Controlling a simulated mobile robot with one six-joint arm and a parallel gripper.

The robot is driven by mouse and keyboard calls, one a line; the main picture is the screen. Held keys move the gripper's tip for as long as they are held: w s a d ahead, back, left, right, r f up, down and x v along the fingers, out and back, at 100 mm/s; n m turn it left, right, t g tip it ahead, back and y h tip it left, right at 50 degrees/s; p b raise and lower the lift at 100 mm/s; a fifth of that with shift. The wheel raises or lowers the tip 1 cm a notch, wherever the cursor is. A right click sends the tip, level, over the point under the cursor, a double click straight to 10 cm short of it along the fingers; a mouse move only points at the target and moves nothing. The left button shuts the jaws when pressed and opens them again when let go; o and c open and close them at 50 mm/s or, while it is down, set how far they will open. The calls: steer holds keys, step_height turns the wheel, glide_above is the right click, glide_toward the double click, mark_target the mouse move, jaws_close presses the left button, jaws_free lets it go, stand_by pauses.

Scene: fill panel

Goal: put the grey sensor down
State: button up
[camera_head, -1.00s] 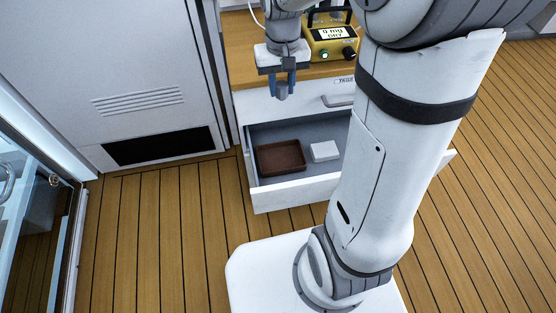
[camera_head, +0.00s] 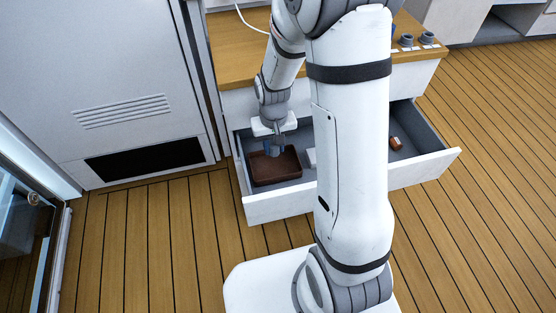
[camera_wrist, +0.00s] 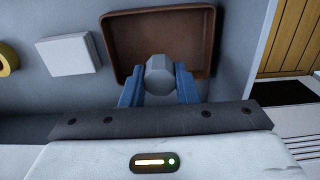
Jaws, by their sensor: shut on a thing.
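The grey sensor (camera_wrist: 159,75) is a small grey piece between the two blue fingers of my gripper (camera_wrist: 159,88) in the wrist view. My gripper is shut on it. In the head view my gripper (camera_head: 274,150) points down over the brown tray (camera_head: 275,180) in the open drawer. The sensor overlaps the tray in the wrist view, where the tray's rim (camera_wrist: 111,45) surrounds it on the far side. I cannot tell whether the sensor touches the tray floor.
The open drawer (camera_head: 300,198) also holds a white box (camera_wrist: 68,54), partly hidden by my arm in the head view, and a small reddish-brown object (camera_head: 396,143) at the right. A yellow ring-shaped thing (camera_wrist: 7,60) shows at the left of the wrist view. Grey cups (camera_head: 407,40) stand on the worktop.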

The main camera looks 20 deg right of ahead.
steer(key=shift+f+b, duration=0.8)
steer(key=shift+f, duration=2.1)
steer(key=shift+f, duration=0.15)
steer(key=o, duration=0.9)
steer(key=shift+o, duration=0.2)
